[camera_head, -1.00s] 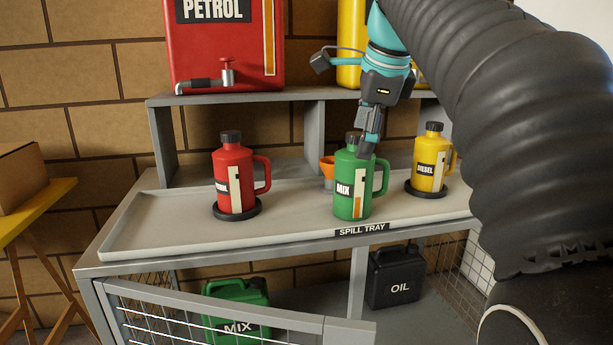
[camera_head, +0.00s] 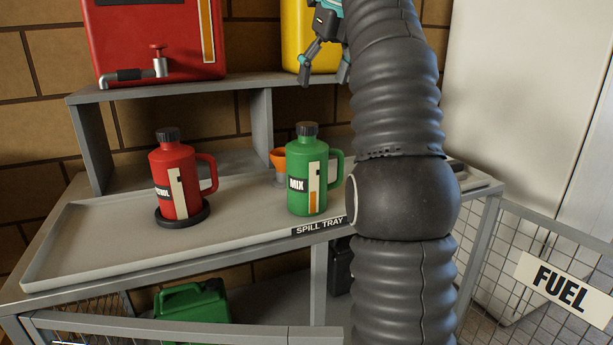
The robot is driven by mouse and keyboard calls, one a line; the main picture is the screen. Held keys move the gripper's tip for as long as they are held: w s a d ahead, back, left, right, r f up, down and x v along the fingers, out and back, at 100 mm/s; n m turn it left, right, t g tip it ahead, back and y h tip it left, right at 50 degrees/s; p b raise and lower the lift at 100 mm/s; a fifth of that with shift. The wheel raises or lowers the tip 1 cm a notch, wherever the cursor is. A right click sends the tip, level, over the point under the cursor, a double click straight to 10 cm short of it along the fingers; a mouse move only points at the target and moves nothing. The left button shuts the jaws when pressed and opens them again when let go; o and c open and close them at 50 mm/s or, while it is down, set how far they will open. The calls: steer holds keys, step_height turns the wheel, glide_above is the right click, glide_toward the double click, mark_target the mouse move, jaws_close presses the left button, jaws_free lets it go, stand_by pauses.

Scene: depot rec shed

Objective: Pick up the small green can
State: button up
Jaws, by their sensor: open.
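The small green can (camera_head: 306,180), with a black cap and a MIX label, stands upright on the spill tray (camera_head: 105,238), near its front edge. Its handle is on the right side. My gripper (camera_head: 325,78) is above the can and a little to its right, apart from it. Its fingers are spread and nothing shows between them. My arm (camera_head: 400,110) hangs in front of the right part of the tray and hides it.
A red can (camera_head: 173,180) stands on a black ring to the left. An orange funnel (camera_head: 278,160) is behind the green can. A shelf (camera_head: 180,92) holds a red petrol tank (camera_head: 150,40) and a yellow tank (camera_head: 300,40). A larger green can (camera_head: 190,302) is below. A mesh FUEL gate (camera_head: 555,283) stands right.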

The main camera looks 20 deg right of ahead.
mark_target(307, 124)
steer(key=shift+x, duration=3.55)
steer(key=shift+a+x, duration=0.25)
steer(key=shift+x, duration=1.05)
steer(key=shift+a+x, duration=0.25)
steer(key=shift+x, duration=1.05)
jaws_close()
